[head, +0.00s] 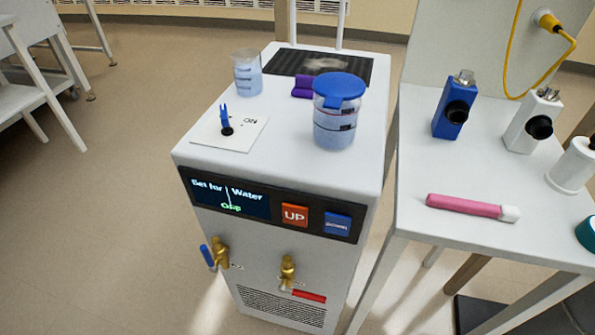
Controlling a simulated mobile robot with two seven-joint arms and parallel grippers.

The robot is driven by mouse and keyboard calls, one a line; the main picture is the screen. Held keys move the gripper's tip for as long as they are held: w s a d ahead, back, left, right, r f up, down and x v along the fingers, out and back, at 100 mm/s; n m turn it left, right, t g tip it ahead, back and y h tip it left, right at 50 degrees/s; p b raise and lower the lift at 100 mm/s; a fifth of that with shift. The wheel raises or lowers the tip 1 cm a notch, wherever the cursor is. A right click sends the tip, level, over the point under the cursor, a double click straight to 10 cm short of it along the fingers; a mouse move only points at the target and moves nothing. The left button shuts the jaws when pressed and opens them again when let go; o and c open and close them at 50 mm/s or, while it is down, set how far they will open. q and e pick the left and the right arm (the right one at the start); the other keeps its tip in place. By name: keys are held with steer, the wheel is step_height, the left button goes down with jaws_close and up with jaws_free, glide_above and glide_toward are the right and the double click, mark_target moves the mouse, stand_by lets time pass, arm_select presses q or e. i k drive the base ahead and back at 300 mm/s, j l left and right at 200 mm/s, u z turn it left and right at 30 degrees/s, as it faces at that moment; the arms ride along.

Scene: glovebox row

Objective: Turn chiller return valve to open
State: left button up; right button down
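The white chiller (340,262) stands in the middle of the head view. Two brass valves are on its front, below the display. The left valve (221,250) has a blue lever (207,256) slanting steeply, nearly upright. The right valve (288,270) has a red lever (310,296) lying nearly level and pointing right. The small labels beside the valves are too small to read, so I cannot tell which is the return valve. Neither of my grippers is in view.
The chiller's display (230,195) sits beside UP (295,215) and DOWN (338,223) buttons. A beaker (247,72), blue-lidded jar (338,115) and switch plate (230,133) are on top. A white table (420,180) stands close on the right. Floor (90,220) is clear at left.

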mark_target(281, 288)
steer(key=k, duration=0.3)
steer(key=i+l+u, duration=0.25)
steer(key=l+u, duration=1.05)
